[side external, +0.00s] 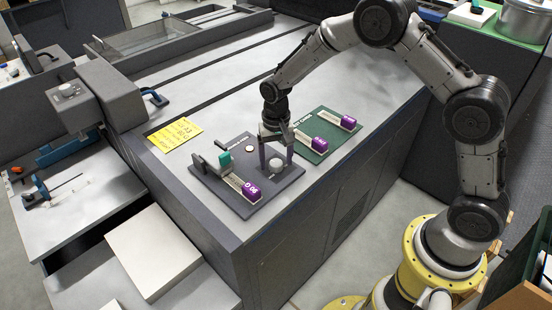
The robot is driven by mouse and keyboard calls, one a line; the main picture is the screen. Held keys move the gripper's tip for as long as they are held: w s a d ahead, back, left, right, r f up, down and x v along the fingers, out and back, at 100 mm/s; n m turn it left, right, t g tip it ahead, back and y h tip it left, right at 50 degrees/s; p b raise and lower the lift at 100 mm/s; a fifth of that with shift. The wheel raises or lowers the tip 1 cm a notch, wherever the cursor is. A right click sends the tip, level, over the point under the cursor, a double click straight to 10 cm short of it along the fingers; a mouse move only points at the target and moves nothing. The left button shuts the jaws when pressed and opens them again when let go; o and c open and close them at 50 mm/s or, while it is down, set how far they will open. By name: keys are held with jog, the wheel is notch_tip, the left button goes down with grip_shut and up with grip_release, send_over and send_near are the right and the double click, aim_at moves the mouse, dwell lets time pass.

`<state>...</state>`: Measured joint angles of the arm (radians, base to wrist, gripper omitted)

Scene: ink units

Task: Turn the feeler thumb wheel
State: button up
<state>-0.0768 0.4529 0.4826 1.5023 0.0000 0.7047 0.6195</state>
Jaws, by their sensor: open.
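A dark grey panel (222,197) lies on the machine's grey top near its front corner. It carries a teal block (225,160), a purple block (252,192) at the end of a pale strip, a small round pale button (250,149) and a rounded pale knob (275,166). The knob may be the feeler thumb wheel; I cannot tell for sure at this size. My gripper (277,160) points down with its fingers apart, one on each side of the knob in this view. Whether a finger touches it cannot be seen.
A green board (322,152) with two purple blocks on pale strips lies just right of the panel. A yellow note (175,134) is at the left. A grey housing (98,95) rises further left.

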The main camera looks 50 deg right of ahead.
notch_tip(320, 180, up, 14)
jog(key=shift+f, duration=0.15)
dwell(0.3)
dwell(1.1)
jog(key=n+g+h, duration=0.2)
jog(key=n+h, duration=0.2)
jog(key=n, duration=1.4)
send_over(256, 172)
jog(key=f, duration=0.2)
jog(key=x, duration=1.3)
jog(key=shift+s, duration=0.25)
